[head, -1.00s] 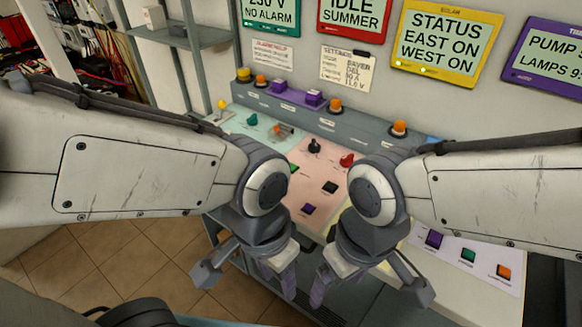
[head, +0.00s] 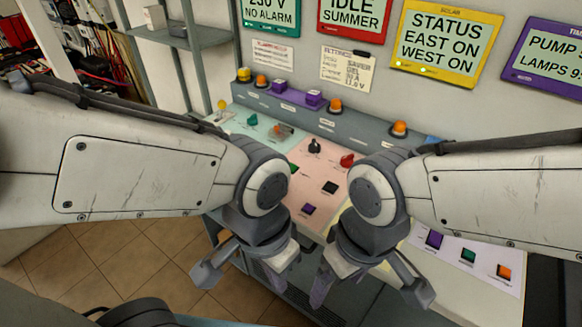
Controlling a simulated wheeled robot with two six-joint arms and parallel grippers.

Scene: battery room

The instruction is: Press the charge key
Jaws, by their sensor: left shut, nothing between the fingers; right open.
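A sloping console carries several keys and knobs, and their labels are too small to read, so I cannot tell which is the charge key. On its pink panel (head: 312,158) are a black key (head: 330,187), a purple key (head: 309,209), a black knob (head: 314,146) and a red knob (head: 347,160). My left gripper (head: 274,282) is shut and empty, low in front of the console's near edge. My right gripper (head: 322,286) is open, just to its right. Both point down, apart from the keys. My arms hide parts of the console.
A white panel at right holds purple (head: 435,240), green (head: 468,255) and orange (head: 504,271) keys. Orange lamps line the back ledge (head: 365,135). Wall displays hang above. Tiled floor (head: 150,255) is at left.

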